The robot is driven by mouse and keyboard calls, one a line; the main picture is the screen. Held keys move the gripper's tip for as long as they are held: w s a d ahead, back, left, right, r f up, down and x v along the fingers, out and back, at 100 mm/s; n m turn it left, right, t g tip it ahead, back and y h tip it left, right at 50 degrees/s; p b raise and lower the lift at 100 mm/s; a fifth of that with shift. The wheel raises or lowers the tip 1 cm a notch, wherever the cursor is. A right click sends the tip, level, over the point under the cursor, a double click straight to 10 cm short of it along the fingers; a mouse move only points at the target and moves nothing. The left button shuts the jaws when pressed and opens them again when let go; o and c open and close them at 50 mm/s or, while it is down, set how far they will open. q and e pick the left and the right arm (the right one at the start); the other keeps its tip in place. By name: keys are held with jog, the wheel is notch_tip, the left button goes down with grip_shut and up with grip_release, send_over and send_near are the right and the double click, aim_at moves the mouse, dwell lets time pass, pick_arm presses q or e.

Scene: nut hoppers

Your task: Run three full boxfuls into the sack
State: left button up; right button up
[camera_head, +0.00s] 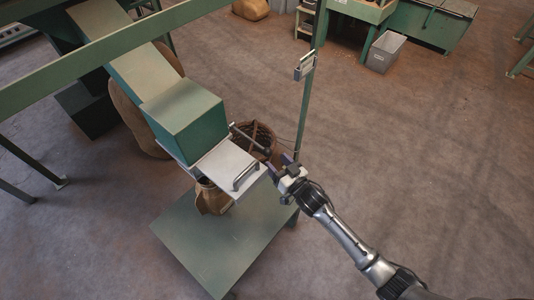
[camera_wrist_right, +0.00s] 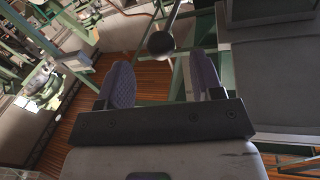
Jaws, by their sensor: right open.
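A green metal box (camera_head: 185,120) sits at the foot of a sloping chute (camera_head: 138,68). A pale plate (camera_head: 222,160) with a bar handle (camera_head: 245,177) sticks out from its lower front. A dark lever (camera_head: 248,138) reaches out beside the box; its round knob (camera_wrist_right: 160,43) shows in the right wrist view. The brown sack (camera_head: 212,198) is below the plate, its top partly hidden. My right gripper (camera_head: 276,164) is open close to the lever's end; in the wrist view the knob lies just beyond and between its fingertips (camera_wrist_right: 162,65). My left gripper is not in view.
A green platform (camera_head: 205,245) lies under the sack. A wicker basket (camera_head: 262,136) stands behind the lever. A grey bin (camera_head: 385,52) stands far back. Floor on the right is clear.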

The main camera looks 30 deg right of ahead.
aim_at(267, 151)
jog(key=shift+w+a+b, duration=0.2)
jog(key=shift+w+b, duration=0.1)
jog(key=shift+w, duration=1.15)
jog(key=shift+w+a+b, duration=0.2)
jog(key=shift+w+b, duration=0.05)
jog(key=shift+w, duration=1.2)
jog(key=shift+c, duration=0.3)
grip_shut()
